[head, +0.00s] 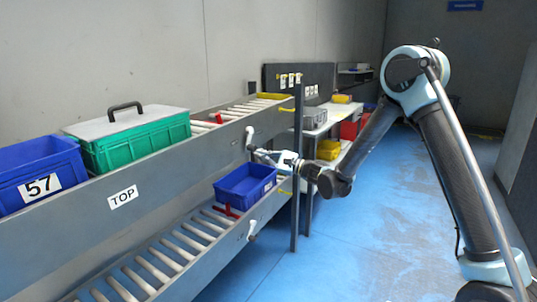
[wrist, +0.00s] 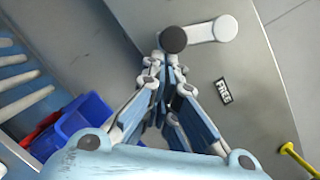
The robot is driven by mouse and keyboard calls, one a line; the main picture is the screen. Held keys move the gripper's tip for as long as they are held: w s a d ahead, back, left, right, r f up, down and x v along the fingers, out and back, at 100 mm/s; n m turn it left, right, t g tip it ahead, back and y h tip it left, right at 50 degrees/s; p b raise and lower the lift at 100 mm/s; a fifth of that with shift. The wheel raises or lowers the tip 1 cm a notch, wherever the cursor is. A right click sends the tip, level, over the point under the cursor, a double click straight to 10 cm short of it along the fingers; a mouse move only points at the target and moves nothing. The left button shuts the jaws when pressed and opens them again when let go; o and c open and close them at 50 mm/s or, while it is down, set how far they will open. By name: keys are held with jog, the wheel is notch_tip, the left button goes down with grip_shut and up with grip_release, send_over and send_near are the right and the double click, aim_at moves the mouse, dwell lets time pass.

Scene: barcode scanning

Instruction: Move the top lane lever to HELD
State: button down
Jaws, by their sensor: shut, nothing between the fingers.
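The top lane lever is a white bar with a dark round knob, on the side plate of the upper lane. In the head view the lever (head: 249,135) stands roughly upright, its lower end close to my gripper (head: 254,150). In the wrist view the lever (wrist: 208,30) runs from a pale round end at right to the dark knob at left. My gripper (wrist: 165,66) is shut and empty, its fingertips just below the knob in the picture. I cannot tell whether they touch. A small label (wrist: 223,91), apparently reading FREE, is below the lever in the wrist view.
The upper lane carries a "TOP" sign (head: 123,197), a blue tote marked 57 (head: 40,172) and a lidded green crate (head: 135,140). A blue tote (head: 245,187) is on the lower lane, above another white lever (head: 251,229). A post (head: 297,170) stands close by my gripper.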

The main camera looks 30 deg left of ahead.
jog(key=shift+s+r+m, duration=0.1)
jog(key=shift+s+m, duration=0.9)
jog(key=shift+s, duration=0.3)
jog(key=w+d+f, duration=0.3)
jog(key=d+f, duration=0.2)
jog(key=d, duration=0.4)
jog(key=shift+w+d+f, duration=0.2)
jog(key=shift+d+f, duration=0.05)
jog(key=shift+d, duration=0.1)
jog(key=shift+d, duration=0.1)
